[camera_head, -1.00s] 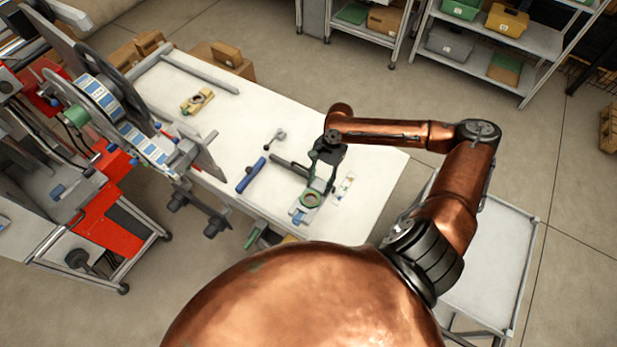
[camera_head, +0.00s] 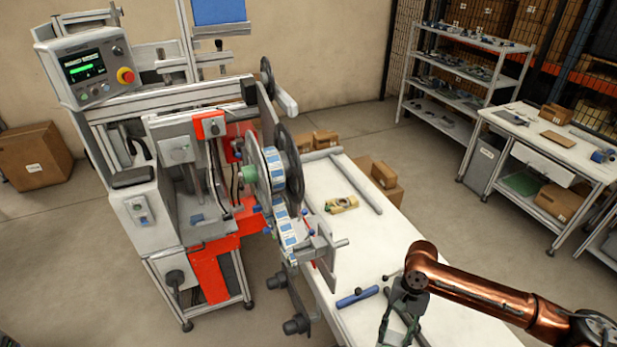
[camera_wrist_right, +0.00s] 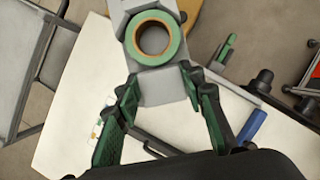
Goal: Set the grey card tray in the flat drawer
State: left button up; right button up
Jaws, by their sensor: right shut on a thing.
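My right gripper (camera_wrist_right: 160,82) is shut on a grey tray-like piece (camera_wrist_right: 160,90) with a green tape ring (camera_wrist_right: 134,38) lying on it, over the white table (camera_wrist_right: 75,120). I take this piece to be the grey card tray; no cards show in it. In the head view my right gripper (camera_head: 392,325) is at the bottom edge, and the held piece is cut off there. A flat white drawer front (camera_head: 543,165) shows under the worktop of the bench at the far right; I cannot tell whether it is open. My left gripper is not in view.
A labelling machine (camera_head: 200,200) with a label reel (camera_head: 287,165) stands left of the white table. A blue cylinder (camera_head: 356,297) and a tan block (camera_head: 341,204) lie on the table. Cardboard boxes (camera_head: 384,174) stand behind it. Open floor separates table and bench.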

jog(key=a+r+n, duration=0.1)
jog(key=n, duration=0.1)
jog(key=a+r+n+h+b, duration=0.1)
jog(key=a+r, duration=0.1)
jog(key=shift+w+n, duration=0.4)
jog(key=shift+a+r+n+h, duration=0.15)
jog(key=shift+r+n+h, duration=0.25)
jog(key=shift+r+n, duration=0.2)
jog(key=shift+g, duration=0.3)
jog(key=shift+f, duration=0.1)
